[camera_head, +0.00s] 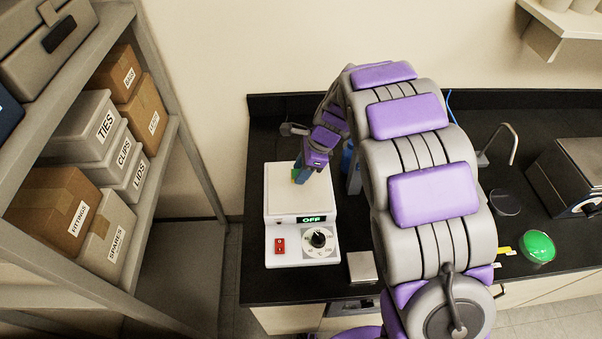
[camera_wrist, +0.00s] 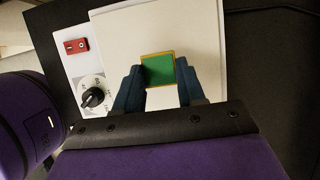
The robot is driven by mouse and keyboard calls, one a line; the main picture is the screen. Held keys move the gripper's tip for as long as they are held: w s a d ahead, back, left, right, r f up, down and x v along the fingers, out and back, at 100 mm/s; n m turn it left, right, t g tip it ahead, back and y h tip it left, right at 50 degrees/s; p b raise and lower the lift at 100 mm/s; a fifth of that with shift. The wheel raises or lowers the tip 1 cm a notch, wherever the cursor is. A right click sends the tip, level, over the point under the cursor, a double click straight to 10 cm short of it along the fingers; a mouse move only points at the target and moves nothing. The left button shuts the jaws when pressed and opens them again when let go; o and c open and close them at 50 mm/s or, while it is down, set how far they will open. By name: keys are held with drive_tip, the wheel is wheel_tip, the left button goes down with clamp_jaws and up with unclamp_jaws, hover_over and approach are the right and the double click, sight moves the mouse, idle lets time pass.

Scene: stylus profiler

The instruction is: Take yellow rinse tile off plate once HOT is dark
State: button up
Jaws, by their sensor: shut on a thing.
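The hot plate (camera_head: 280,202) is a white unit with a pale square top, also in the wrist view (camera_wrist: 210,45). Its display (camera_head: 311,219) reads OFF in green; I see no lit HOT sign. A square tile (camera_wrist: 158,70) has a green face and a thin yellow-orange edge. My gripper (camera_wrist: 160,84) is shut on it, one dark blue finger at each side. In the head view my gripper (camera_head: 300,175) is over the back of the plate top, with a little green and yellow showing. I cannot tell whether the tile touches the plate.
The plate's front has a red switch (camera_head: 279,246) and a black knob (camera_head: 319,238). On the black bench, a small grey block (camera_head: 362,266) sits right of it, a green dome (camera_head: 537,246) further right. A shelf with labelled boxes (camera_head: 98,125) stands left. My arm hides the bench middle.

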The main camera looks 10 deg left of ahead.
drive_tip(key=s+d+r+p, duration=0.1)
drive_tip(key=s+d, duration=0.8)
drive_tip(key=s, duration=0.4)
drive_tip(key=shift+r, duration=0.3)
drive_tip(key=shift+d, duration=0.1)
drive_tip(key=o, duration=0.5)
clamp_jaws()
